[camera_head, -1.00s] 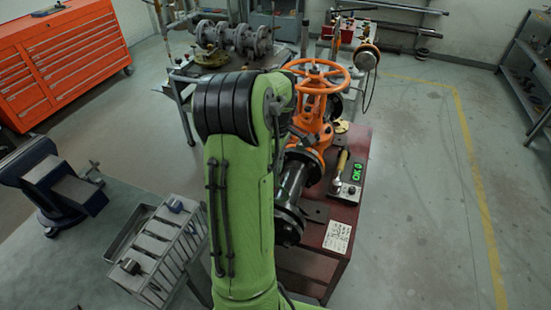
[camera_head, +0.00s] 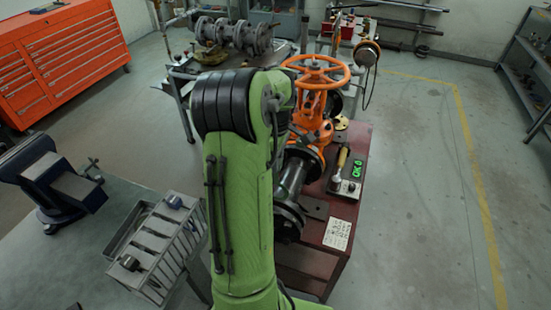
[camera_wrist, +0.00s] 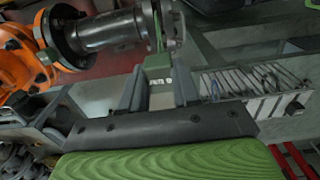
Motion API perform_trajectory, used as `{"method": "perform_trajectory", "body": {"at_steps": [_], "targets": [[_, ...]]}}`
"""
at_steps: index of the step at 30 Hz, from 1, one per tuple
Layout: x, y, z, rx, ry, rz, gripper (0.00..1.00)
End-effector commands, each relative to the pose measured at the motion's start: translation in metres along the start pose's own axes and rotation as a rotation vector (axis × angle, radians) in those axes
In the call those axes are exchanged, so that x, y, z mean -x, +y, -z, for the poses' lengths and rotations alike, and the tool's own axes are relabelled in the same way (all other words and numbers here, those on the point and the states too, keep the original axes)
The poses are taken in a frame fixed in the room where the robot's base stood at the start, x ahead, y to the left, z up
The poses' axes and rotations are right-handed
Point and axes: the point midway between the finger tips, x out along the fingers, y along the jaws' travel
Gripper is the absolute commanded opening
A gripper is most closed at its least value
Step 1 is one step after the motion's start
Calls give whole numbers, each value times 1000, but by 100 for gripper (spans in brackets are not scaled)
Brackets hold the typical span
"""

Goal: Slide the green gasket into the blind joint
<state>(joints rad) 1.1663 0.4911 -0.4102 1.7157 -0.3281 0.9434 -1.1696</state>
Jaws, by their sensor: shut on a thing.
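My gripper (camera_wrist: 158,88) shows in the wrist view, shut on the handle tab of the green gasket (camera_wrist: 158,70). The tab has small white marks. Above it the gasket appears as a thin green edge, seen nearly side-on, beside the flanges of the blind joint (camera_wrist: 172,25) at the end of the dark pipe (camera_wrist: 110,30). I cannot tell how far the gasket sits in the gap. In the head view the pipe and its flanges (camera_head: 290,215) are partly behind my green arm, which hides the gripper and gasket.
The orange gate valve with its handwheel (camera_head: 316,70) stands on a dark red bench (camera_head: 318,262). A device with a green display (camera_head: 350,180) and a white label (camera_head: 338,234) lie there. A slotted grey rack (camera_head: 160,250) and a vise (camera_head: 60,185) are at left.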

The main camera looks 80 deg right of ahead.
Motion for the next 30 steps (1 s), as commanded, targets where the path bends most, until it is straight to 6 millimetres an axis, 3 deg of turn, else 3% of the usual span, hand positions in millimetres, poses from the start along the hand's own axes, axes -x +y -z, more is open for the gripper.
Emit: {"method": "perform_trajectory", "body": {"at_steps": [15,30], "targets": [[0,0,0,0,0,0,0],[-13,0,0,1,0,0,0]]}}
